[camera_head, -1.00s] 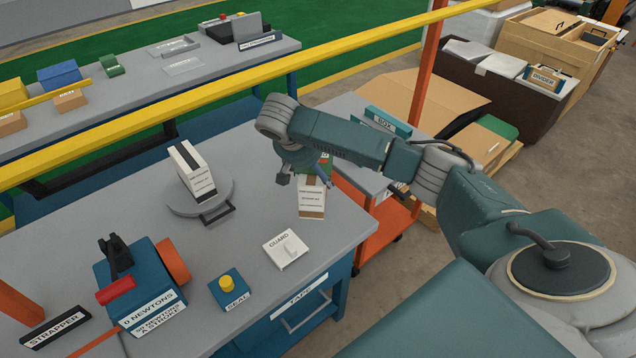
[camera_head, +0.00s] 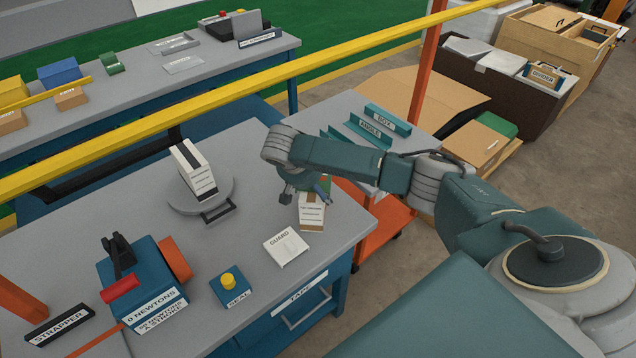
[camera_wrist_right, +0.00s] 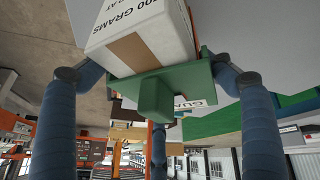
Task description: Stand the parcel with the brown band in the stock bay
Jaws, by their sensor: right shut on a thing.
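The parcel with the brown band (camera_head: 311,214) is white with printed labels. My right gripper (camera_head: 305,186) is shut on it near the bench's right edge. The parcel looks upright; I cannot tell whether its base touches the bench. In the right wrist view the parcel (camera_wrist_right: 160,22) shows its brown band, and the gripper's fingers (camera_wrist_right: 155,75) are at its two sides. A green piece (camera_wrist_right: 155,88) with a square knob lies against the parcel between the fingers. I cannot identify the stock bay. My left gripper is not in view.
Another white parcel, with a black band (camera_head: 196,172), stands on a round turntable (camera_head: 182,208). The guard plate (camera_head: 286,247), seal button block (camera_head: 232,288) and blue strapper (camera_head: 143,277) sit on the bench. A yellow rail (camera_head: 225,85) crosses behind. A cart (camera_head: 345,108) holds teal box and angle pieces.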

